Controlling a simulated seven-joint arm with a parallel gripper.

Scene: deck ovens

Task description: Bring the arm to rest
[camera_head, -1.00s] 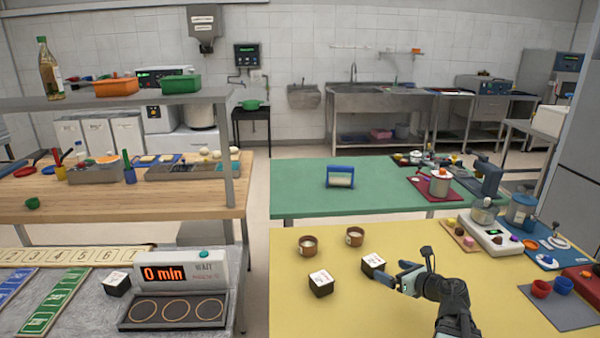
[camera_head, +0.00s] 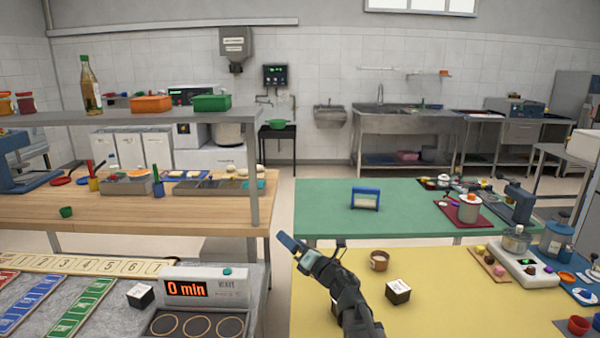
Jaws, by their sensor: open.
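My gripper (camera_head: 290,244) is raised at the left edge of the yellow table (camera_head: 445,318), its blue-tipped fingers pointing up and to the left. It is open, and I see nothing held in it. My dark arm reaches up from the bottom of the view and covers part of the table's left side. A black cube with a white top (camera_head: 398,291) sits on the table right of my arm. A brown cup (camera_head: 379,260) stands just behind that cube.
A grey timer unit reading 0 min (camera_head: 208,287) stands at the lower left, with another black cube (camera_head: 140,295) beside it. The green table (camera_head: 425,206) lies behind the yellow one. Pots and a scale (camera_head: 527,268) crowd the right. The yellow table's front middle looks clear.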

